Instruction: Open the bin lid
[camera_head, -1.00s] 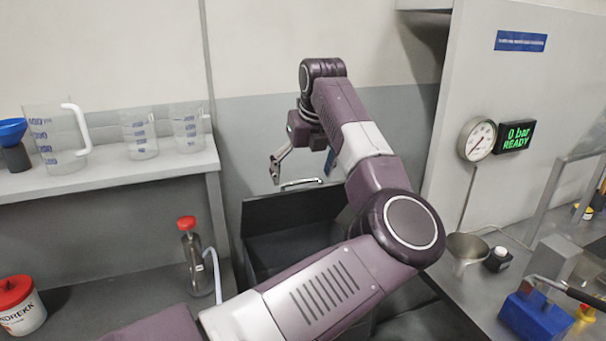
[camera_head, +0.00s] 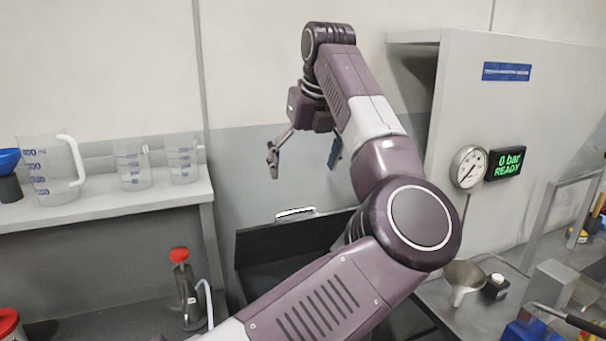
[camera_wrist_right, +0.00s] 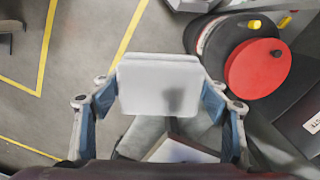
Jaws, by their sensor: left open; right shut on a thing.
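The dark bin stands between the counters in the head view, partly hidden by my left arm. Its lid (camera_head: 280,238) stands raised as a dark upright panel behind the opening. A pale bar handle (camera_head: 296,212) sits at the lid's top edge. My left gripper (camera_head: 303,156) is open and empty above the handle, with a clear gap between them. My right gripper (camera_wrist_right: 158,90) is shut on a pale grey block (camera_wrist_right: 150,75) in the right wrist view. What the block belongs to cannot be told.
A shelf (camera_head: 105,208) with a jug (camera_head: 50,175) and beakers is at left. A red-capped bottle (camera_head: 188,290) stands below it. A gauge (camera_head: 469,167), a display (camera_head: 506,163) and a funnel (camera_head: 463,280) are at right. The right wrist view shows a red disc (camera_wrist_right: 257,68).

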